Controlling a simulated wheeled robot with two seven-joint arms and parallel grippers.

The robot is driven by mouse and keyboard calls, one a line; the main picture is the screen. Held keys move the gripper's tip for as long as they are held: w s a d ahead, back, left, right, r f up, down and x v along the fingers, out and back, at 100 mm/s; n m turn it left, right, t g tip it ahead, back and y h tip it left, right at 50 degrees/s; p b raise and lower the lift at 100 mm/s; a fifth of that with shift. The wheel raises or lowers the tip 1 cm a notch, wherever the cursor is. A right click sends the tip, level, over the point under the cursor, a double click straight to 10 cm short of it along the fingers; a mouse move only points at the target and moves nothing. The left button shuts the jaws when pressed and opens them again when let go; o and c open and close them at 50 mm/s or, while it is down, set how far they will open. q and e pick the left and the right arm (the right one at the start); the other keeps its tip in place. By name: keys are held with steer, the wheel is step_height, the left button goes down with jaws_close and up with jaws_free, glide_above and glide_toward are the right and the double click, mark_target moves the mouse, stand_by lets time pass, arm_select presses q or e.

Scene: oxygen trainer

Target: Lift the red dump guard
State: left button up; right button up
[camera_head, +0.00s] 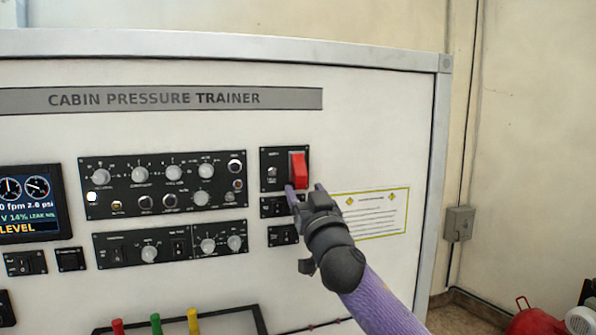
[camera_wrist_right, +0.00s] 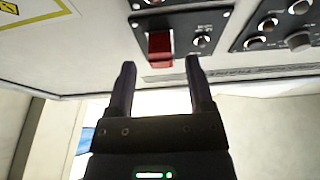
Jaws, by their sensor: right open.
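The red dump guard (camera_head: 299,170) is a red cover on a small black panel (camera_head: 271,157) at the right of the trainer's face. It looks closed over its switch, which I cannot see. In the right wrist view the guard (camera_wrist_right: 160,46) shows beyond and between the fingertips. My right gripper (camera_head: 305,190) is open and empty, just below the guard in the head view. In the wrist view its two dark fingers (camera_wrist_right: 160,65) point toward the guard; whether they touch it I cannot tell. My left gripper is not in view.
Black panels with several knobs (camera_head: 163,185) lie left of the guard. Small switch panels (camera_head: 282,235) sit below it, partly near my right gripper. A yellow-edged placard (camera_head: 371,212) is to the right. Red, green and yellow handles (camera_head: 155,324) stand at the bottom.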

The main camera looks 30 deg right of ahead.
mark_target(301, 187)
steer(key=shift+p+x, duration=0.3)
steer(key=shift+x, duration=1.25)
steer(key=shift+w+f, duration=0.1)
steer(key=shift+f, duration=0.05)
jaws_close()
